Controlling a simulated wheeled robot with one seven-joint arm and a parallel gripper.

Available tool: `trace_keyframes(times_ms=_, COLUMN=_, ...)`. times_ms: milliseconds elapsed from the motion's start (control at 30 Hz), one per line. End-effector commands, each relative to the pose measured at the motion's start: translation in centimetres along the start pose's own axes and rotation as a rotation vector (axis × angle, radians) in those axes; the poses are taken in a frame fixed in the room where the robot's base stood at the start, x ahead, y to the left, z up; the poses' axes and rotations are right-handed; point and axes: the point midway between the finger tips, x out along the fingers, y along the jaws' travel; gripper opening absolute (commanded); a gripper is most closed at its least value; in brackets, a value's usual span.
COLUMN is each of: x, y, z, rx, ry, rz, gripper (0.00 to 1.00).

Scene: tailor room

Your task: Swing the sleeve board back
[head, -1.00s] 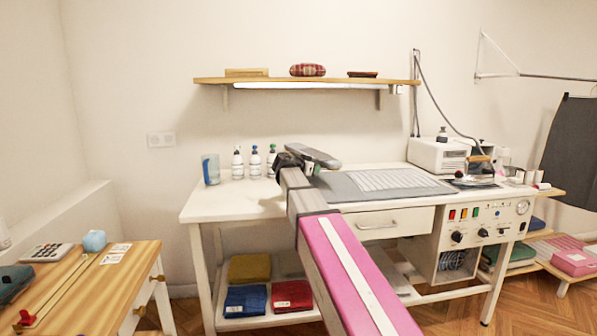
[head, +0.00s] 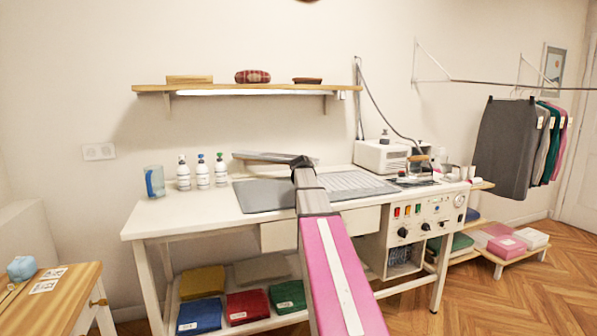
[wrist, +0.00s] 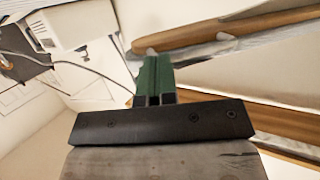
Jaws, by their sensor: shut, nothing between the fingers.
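The sleeve board (head: 262,157) is a long, narrow grey board above the back of the pressing table (head: 170,215). It lies roughly along the table, its left end reaching toward the white bottles. My gripper (head: 303,162) is in front of its right part and hides some of it; I cannot tell whether they touch. In the wrist view my gripper (wrist: 152,55) has its green fingers shut and empty. A brown wooden piece with a rounded end shows just beyond the fingertips there; I cannot tell if it is the sleeve board.
Several white bottles (head: 203,172) and a blue cup (head: 155,181) stand at the table's left. An iron (head: 419,168) and a white steam unit (head: 380,157) with a cable are at the right. A wooden shelf (head: 215,88) hangs above.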

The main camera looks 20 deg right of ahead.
Motion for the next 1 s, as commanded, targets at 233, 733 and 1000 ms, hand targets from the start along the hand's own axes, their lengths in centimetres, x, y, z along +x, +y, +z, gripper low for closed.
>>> trace_keyframes(times_ms=233, x=2.9, y=1.4, z=-0.9, rx=-0.008, ry=-0.001, rz=-0.023, gripper=0.00)
trace_keyframes(times_ms=733, x=15.5, y=5.3, z=-4.8, rx=-0.007, ry=-0.001, rz=-0.021, gripper=0.00)
trace_keyframes(times_ms=1000, x=24.7, y=5.6, z=-7.5, rx=-0.008, ry=-0.002, rz=-0.022, gripper=0.00)
